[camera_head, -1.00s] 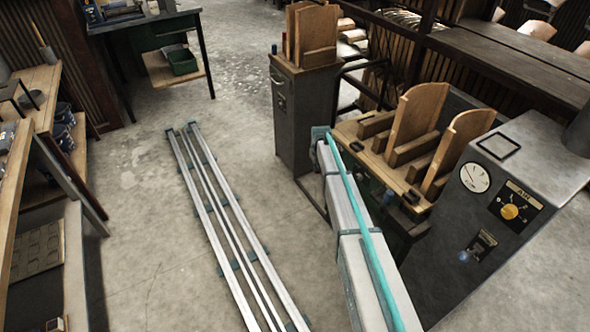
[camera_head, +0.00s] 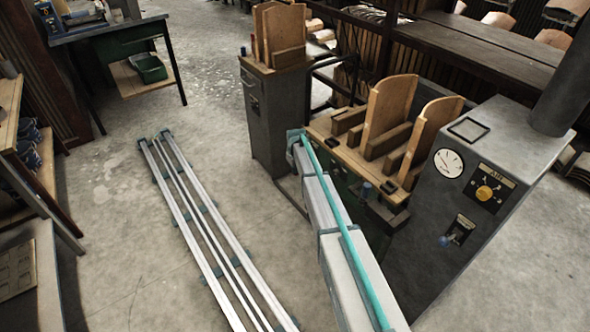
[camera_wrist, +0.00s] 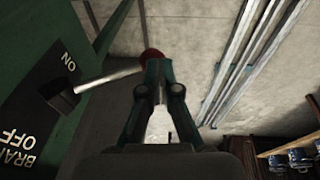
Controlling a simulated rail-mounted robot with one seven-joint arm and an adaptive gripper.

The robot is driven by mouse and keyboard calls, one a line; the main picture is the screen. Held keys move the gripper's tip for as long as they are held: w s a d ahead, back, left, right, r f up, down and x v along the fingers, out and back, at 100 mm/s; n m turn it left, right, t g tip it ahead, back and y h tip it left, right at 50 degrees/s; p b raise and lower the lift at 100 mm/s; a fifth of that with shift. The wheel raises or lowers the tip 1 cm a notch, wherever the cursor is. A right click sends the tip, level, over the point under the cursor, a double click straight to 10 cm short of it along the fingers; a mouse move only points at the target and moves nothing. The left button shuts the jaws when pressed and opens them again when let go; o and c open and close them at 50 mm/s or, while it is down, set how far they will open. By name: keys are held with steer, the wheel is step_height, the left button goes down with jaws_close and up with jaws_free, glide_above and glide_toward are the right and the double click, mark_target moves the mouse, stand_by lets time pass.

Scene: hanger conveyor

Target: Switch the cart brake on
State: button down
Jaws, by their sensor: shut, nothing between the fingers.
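The brake lever shows in the wrist view: a dark hub (camera_wrist: 62,94) on a green panel (camera_wrist: 35,35), a pale metal rod (camera_wrist: 108,78) and a red knob (camera_wrist: 152,54). A black label (camera_wrist: 22,122) reads ON and OFF, with ON close to the hub. I cannot tell which setting the lever is in. My gripper (camera_wrist: 154,66) is shut and empty, with its fingertips at the knob end. The tips partly cover the knob; I cannot tell whether they touch it. The lever cannot be made out in the head view.
In the head view, a green-sided bench (camera_head: 338,152) with wooden boards stands beside a grey control cabinet (camera_head: 440,235). Parallel metal rails (camera_head: 205,225) lie on the floor to the left. Bare floor (camera_head: 110,255) lies beside them. Shelving with blue items (camera_wrist: 298,155) shows in the wrist view.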

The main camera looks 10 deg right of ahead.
steer(key=shift+s+f, duration=0.1)
steer(key=shift+f, duration=0.05)
steer(key=s+a+v, duration=0.1)
steer(key=a+v, duration=0.1)
steer(key=v, duration=1.2)
steer(key=shift+a+f, duration=0.15)
steer(key=shift+a, duration=0.25)
steer(key=s+f+m+g, duration=0.1)
steer(key=s+f, duration=0.5)
steer(key=s, duration=0.5)
steer(key=s+f+m+g, duration=0.2)
steer(key=s+f, duration=0.5)
steer(key=s, duration=0.4)
steer(key=s+f+m+g, duration=0.1)
steer(key=s+f, duration=0.5)
steer(key=s, duration=0.5)
steer(key=s+f+g, duration=0.2)
steer(key=s+f, duration=0.1)
steer(key=s, duration=1.5)
steer(key=s+f+m+g, duration=0.1)
steer(key=s+f+g, duration=0.2)
steer(key=s, duration=1.5)
steer(key=shift+s+f+p, duration=0.2)
steer(key=shift+f+p, duration=0.25)
steer(key=shift+f, duration=0.2)
steer(key=c, duration=1.9)
jaws_free()
